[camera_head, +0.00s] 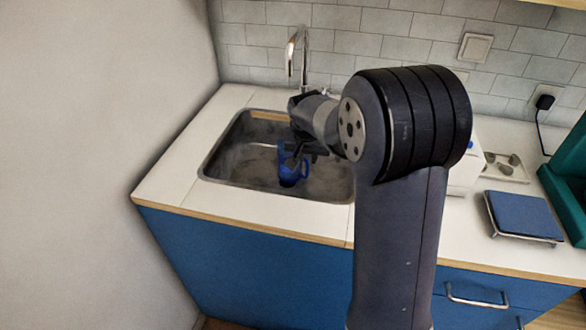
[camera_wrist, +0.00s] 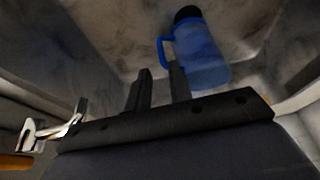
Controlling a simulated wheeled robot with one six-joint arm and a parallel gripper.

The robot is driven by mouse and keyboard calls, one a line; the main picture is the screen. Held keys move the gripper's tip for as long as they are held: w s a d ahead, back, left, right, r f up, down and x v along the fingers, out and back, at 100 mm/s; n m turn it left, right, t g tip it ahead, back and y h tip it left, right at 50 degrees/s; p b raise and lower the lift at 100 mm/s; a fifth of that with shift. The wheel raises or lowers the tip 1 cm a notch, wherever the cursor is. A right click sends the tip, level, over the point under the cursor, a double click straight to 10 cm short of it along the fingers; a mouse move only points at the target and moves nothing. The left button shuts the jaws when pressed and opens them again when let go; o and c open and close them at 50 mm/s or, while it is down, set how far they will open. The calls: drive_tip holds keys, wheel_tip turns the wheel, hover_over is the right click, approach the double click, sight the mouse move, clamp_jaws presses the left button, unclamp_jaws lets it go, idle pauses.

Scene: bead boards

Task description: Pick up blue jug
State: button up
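The blue jug (camera_head: 291,168) is in the sink (camera_head: 230,165), partly hidden behind my gripper (camera_head: 301,150) in the head view. In the wrist view the jug (camera_wrist: 203,56) shows its translucent blue body, a dark end at the top of the picture, and a blue handle on its left side. My gripper (camera_wrist: 160,75) has its two dark fingers apart with a narrow gap. The handle appears just beyond the fingertips, in line with the gap. I cannot tell whether the fingers touch it.
A chrome tap (camera_head: 291,55) rises behind the sink. To the right on the white counter (camera_head: 270,218) are a tray with small stones (camera_head: 507,167), a blue-topped stand (camera_head: 523,215) and a teal object (camera_head: 570,180).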

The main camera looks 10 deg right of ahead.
sight(307, 170)
drive_tip(key=x, duration=0.9)
drive_tip(key=shift+s+a+f, duration=0.1)
drive_tip(key=shift+s, duration=0.05)
clamp_jaws()
